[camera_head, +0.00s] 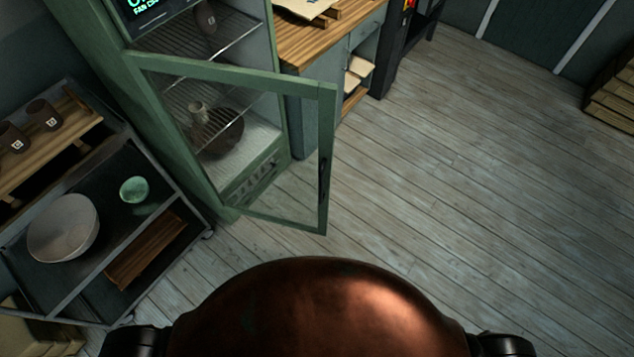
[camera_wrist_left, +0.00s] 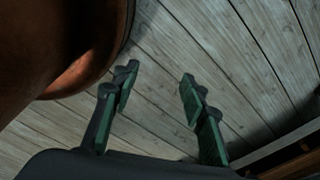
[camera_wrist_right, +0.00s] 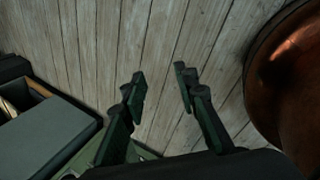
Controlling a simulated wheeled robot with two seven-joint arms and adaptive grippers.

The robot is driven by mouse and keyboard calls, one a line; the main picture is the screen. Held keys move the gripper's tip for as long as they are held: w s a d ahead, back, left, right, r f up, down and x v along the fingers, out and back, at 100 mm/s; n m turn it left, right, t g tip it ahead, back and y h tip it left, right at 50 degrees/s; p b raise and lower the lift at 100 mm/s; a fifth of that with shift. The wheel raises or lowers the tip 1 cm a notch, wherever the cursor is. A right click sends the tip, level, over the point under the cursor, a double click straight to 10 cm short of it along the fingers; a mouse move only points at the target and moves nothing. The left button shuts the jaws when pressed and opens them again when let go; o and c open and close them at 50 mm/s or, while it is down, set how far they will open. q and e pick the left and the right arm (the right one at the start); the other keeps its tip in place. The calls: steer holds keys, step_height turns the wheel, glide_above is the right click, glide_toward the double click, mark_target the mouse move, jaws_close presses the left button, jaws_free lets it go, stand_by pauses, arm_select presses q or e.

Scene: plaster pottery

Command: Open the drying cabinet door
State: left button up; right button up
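The green drying cabinet (camera_head: 170,110) stands at the upper left in the head view. Its glass door (camera_head: 328,120) is swung out wide from the cabinet front, with a dark handle (camera_head: 323,178) on its free edge. Wire shelves inside hold dark pots, seen partly through the glass. My left gripper (camera_wrist_left: 158,88) is open and empty above the floor in the left wrist view. My right gripper (camera_wrist_right: 160,88) is open and empty above the floor in the right wrist view. Neither gripper shows in the head view, and neither touches the door.
A shelf rack (camera_head: 165,205) at the left holds a pale bowl (camera_head: 63,228), a small green bowl (camera_head: 134,189) and dark cups. A wooden-topped workbench (camera_head: 300,45) stands beyond the door. Crates (camera_head: 612,98) sit at the far right. The wooden floor (camera_head: 460,180) in the middle and right is clear.

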mark_target(321, 184)
steer(key=w+a+r+n+t+b, duration=0.1)
steer(key=w+a+r+n+t, duration=0.1)
steer(key=w+a+r+n, duration=0.45)
steer(key=w+a+r+n+t, duration=0.1)
steer(key=w+a+r+t, duration=0.25)
steer(key=r, duration=0.65)
steer(key=w+a+r+n+t+b, duration=0.1)
steer(key=w+a+r+n, duration=0.35)
steer(key=r, duration=0.35)
steer(key=s+a+r+n+t+b, duration=0.1)
steer(key=a+r+n+t, duration=0.3)
steer(key=r, duration=0.9)
steer(key=s+a+r+n+t+b, duration=0.1)
steer(key=a+r+n+t, duration=0.3)
steer(key=r, duration=0.8)
steer(key=shift+m+g, duration=0.55)
steer(key=shift+m, duration=0.15)
steer(key=w, duration=0.6)
steer(key=shift+w+a, duration=0.1)
steer(key=shift+a, duration=0.2)
steer(key=shift+w, duration=0.35)
arm_select(q)
steer(key=shift+g, duration=0.3)
steer(key=s+f, duration=0.2)
steer(key=f, duration=0.1)
steer(key=s+f, duration=0.1)
steer(key=shift+a+f, duration=0.35)
arm_select(e)
steer(key=shift+c, duration=0.3)
jaws_close()
